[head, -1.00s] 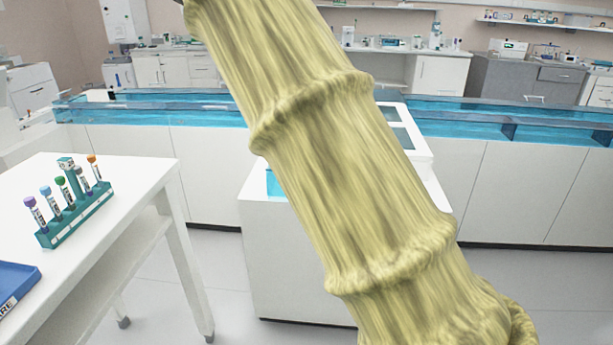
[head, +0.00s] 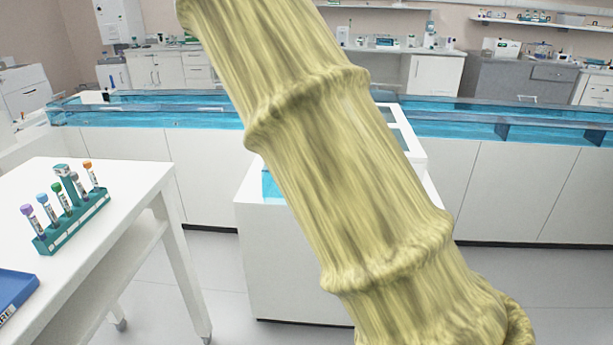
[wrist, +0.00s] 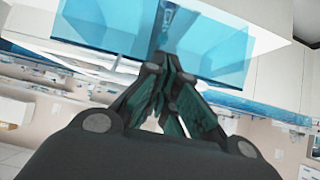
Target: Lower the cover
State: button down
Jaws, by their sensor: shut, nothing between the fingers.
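The cover (head: 416,148) shows in the head view as a white frame with glass panes, standing raised at the right of the white cabinet (head: 290,262). My yellowish sleeved arm hides much of it and of the cabinet top. A bit of blue (head: 270,186) shows at the cabinet's left top edge. My gripper (wrist: 165,68) is hidden in the head view. In the wrist view it is shut and empty, its dark green fingers pointing at blue see-through panes (wrist: 215,45). I cannot tell whether the fingers touch them or whether these panes belong to the cover.
A white table (head: 128,190) at the left holds a green rack (head: 72,222) of several capped tubes and a blue tray (head: 14,290). A long blue-topped glass channel (head: 145,113) on white panels runs behind the cabinet. Floor is clear between table and cabinet.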

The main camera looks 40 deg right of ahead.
jog(key=s+a+f+b, duration=0.1)
jog(key=s+a+f, duration=0.1)
jog(key=s+a, duration=0.4)
jog(key=shift+s+a+f, duration=0.15)
jog(key=shift+s+f, duration=0.1)
jog(key=shift+s, duration=0.2)
jog(key=s+a+f+n+g+y+p, duration=0.1)
jog(key=s+a+f+n, duration=0.1)
jog(key=s+a+f, duration=0.45)
jog(key=s+a+f+n+g+y+p, duration=0.15)
jog(key=s+f, duration=0.25)
jog(key=f, duration=0.6)
jog(key=s+a+f+n+g+y+p, duration=0.1)
jog(key=s+a+f+g, duration=0.15)
jog(key=s+f, duration=0.4)
jog(key=s+a+f+n+g+y, duration=0.1)
jog(key=s+a+f, duration=0.2)
jog(key=s, duration=0.3)
jog(key=s+a+f+n+g+y+p, duration=0.1)
jog(key=s+a+f, duration=0.3)
jog(key=s, duration=0.3)
jog(key=s+a+f+n+y+p, duration=0.1)
jog(key=s+a+f, duration=0.3)
jog(key=s, duration=0.3)
jog(key=shift+a+f+g, duration=0.2)
jog(key=shift+a+g, duration=0.2)
jog(key=shift+a, duration=0.4)
jog(key=shift+n+y, duration=0.25)
